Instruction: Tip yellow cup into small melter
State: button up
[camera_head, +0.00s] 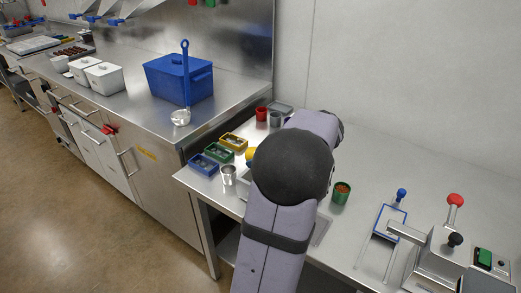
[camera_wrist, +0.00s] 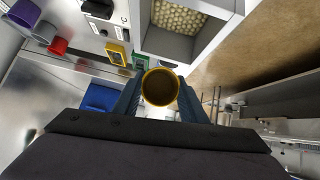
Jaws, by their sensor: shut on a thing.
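The yellow cup (camera_wrist: 147,79) is between the two fingers of my gripper (camera_wrist: 160,98), which is shut on it. The wrist view looks into its round mouth; the inside looks brown, and I cannot tell how much it holds. In the head view a sliver of the yellow cup (camera_head: 250,154) shows beside my arm, which hides my gripper. A square grey metal basin (camera_wrist: 166,45) with cream-coloured pellets, which looks like the small melter, lies just above the cup in the wrist view. My arm hides most of it in the head view.
Blue (camera_head: 203,165), green (camera_head: 220,155) and yellow (camera_head: 233,141) trays stand left of my arm, near a steel cup (camera_head: 228,176). A red cup (camera_head: 261,114) and grey cup (camera_head: 275,119) stand behind. A green cup (camera_head: 342,195) with brown contents stands right.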

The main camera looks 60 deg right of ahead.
jog(key=shift+w+r+g+p, duration=0.2)
jog(key=shift+g+p, duration=1.1)
jog(key=shift+p, duration=3.9)
jog(key=shift+w+r+g+p, duration=0.15)
jog(key=shift+g+p, duration=1.15)
jog(key=shift+p, duration=3.9)
jog(key=g+p, duration=0.2)
jog(key=p, duration=0.6)
jog(key=shift+f+p, duration=0.2)
jog(key=shift+p, duration=0.1)
jog(key=shift+g+p, duration=0.8)
jog(key=shift+p, duration=0.25)
jog(key=shift+w+f+g, duration=0.1)
jog(key=shift+f+g, duration=0.2)
jog(key=shift+g, duration=0.4)
jog(key=shift+f+g+b, duration=0.25)
jog(key=shift+g+b, duration=0.15)
jog(key=shift+b, duration=0.25)
jog(key=shift+g+b, duration=0.65)
jog(key=shift+g, duration=0.05)
jog(key=shift+g+b, duration=0.7)
jog(key=shift+b, duration=0.05)
jog(key=shift+s+r, duration=0.2)
